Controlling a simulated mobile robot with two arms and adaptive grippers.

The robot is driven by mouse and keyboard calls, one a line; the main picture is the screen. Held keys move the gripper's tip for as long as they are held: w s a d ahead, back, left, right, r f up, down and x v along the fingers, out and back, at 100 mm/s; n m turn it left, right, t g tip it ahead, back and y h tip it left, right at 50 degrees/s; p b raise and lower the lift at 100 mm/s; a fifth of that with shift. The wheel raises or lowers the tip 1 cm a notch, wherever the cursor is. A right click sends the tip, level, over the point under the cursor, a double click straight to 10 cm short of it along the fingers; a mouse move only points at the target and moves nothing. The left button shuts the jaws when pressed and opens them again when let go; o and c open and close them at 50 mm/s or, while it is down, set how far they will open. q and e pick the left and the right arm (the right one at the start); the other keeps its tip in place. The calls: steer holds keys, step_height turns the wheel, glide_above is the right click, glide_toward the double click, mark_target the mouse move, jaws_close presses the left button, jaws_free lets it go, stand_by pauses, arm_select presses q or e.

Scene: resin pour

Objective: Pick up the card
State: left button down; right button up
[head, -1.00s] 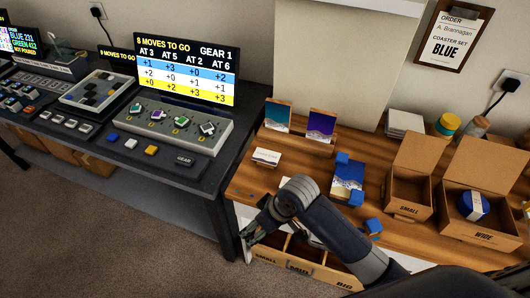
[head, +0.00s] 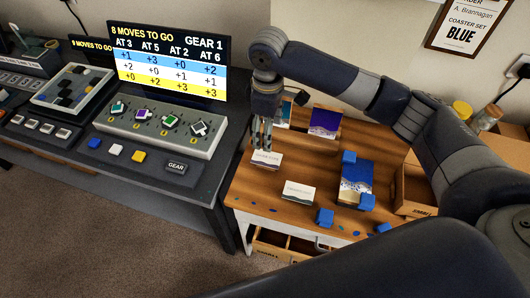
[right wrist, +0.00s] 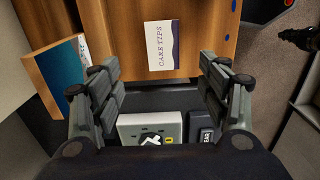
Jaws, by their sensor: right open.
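Two white cards lie on the wooden table. The left card (head: 266,160), with a purple lower edge, lies near the table's left side and reads "CARE TIPS" in the right wrist view (right wrist: 160,46). The other card (head: 298,193) lies nearer the front edge; its print is too small to read surely. My right gripper (head: 263,146) points down over the left card, open and empty. In the right wrist view its spread fingers (right wrist: 161,72) have the card ahead between their tips. I cannot tell the exact height gap. My left gripper is not in view.
A purple picture panel (head: 325,121) stands behind the cards. A blue-and-white picture piece (head: 355,182) with blue corner blocks lies to the right. An open drawer (head: 270,245) is below the front edge. The dark console (head: 150,140) stands left, across a gap.

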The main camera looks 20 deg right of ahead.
glide_above(264, 157)
steer(key=f, duration=0.4)
steer(key=shift+s+d+f, duration=0.2)
steer(key=shift+d+f, duration=0.1)
steer(key=shift+d, duration=0.1)
steer(key=f, duration=0.1)
steer(key=f+p, duration=0.1)
steer(key=f, duration=0.1)
steer(key=a+f+p, duration=0.1)
steer(key=f, duration=0.1)
steer(key=shift+w, duration=0.1)
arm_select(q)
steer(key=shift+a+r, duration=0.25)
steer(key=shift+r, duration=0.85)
arm_select(e)
steer(key=shift+d+f, duration=0.1)
steer(key=shift+f, duration=0.1)
arm_select(q)
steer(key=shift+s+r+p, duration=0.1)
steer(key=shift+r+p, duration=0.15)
steer(key=shift+p, duration=0.05)
arm_select(e)
steer(key=shift+f, duration=0.25)
steer(key=c, duration=0.7)
